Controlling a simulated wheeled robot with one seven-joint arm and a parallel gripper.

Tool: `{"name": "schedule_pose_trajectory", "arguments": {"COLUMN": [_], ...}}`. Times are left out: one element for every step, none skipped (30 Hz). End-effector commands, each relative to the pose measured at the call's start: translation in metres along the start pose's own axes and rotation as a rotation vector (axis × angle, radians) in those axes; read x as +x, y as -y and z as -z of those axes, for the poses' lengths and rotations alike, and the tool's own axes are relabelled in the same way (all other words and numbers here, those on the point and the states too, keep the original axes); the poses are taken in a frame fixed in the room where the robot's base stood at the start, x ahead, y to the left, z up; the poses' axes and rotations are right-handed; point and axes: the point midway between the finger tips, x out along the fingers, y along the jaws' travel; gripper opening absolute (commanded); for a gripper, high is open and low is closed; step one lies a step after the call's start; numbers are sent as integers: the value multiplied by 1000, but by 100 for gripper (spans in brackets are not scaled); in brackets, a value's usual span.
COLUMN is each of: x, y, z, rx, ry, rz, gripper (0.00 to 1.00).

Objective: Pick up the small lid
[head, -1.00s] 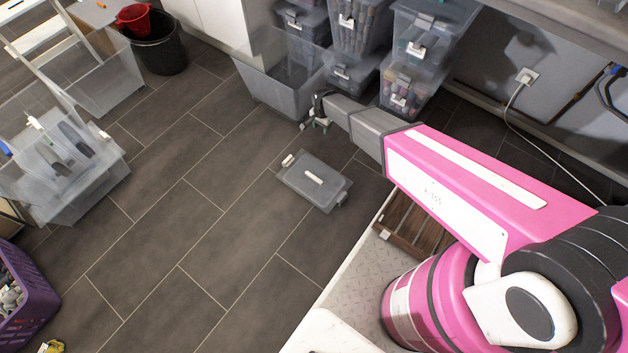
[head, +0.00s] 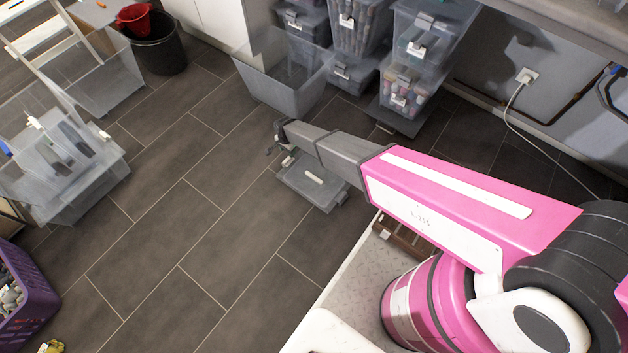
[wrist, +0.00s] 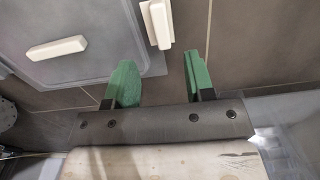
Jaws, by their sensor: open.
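The small lid (head: 305,190) is a flat grey see-through lid on the tiled floor, with a white bar handle (head: 314,177) on top. My arm hides its upper right part in the head view. In the wrist view the lid (wrist: 105,60) fills the upper left, with its handle (wrist: 57,48) and a white clip (wrist: 157,22) at its edge. My gripper (wrist: 160,78) is open and empty, its green fingers apart. The clip lies ahead of the gap between them. In the head view my gripper (head: 277,138) is at the lid's upper left side.
An empty clear bin (head: 285,90) stands beyond the lid, near stacked clear boxes (head: 408,85). More clear bins (head: 65,170) and a purple crate (head: 22,300) stand at the left. The dark floor between is mostly clear.

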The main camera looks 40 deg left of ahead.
Motion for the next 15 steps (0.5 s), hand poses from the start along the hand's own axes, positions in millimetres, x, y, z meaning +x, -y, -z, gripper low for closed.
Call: {"name": "schedule_pose_trajectory", "arguments": {"x": [8,11,13,15,16,18,19,22,26,29,34,39,44,48,54], "y": [2,1,1,1,1,1,1,2,2,2,3,3,4,4,5], "z": [0,0,0,0,0,0,-1,-1,-2,-3,-4,-5,-6,-7,-6], "rx": [0,0,0,0,0,0,0,0,0,-1,-1,0,-1,-1,0], "ry": [0,0,0,0,0,0,0,0,0,0,0,0,0,0,0], "rz": [-1,0,0,0,1,1,1,1,0,0,0,-1,-1,-1,-1], "gripper": [49,49,49,49,49,49,49,49,49,49,49,49,49,49,49]}}
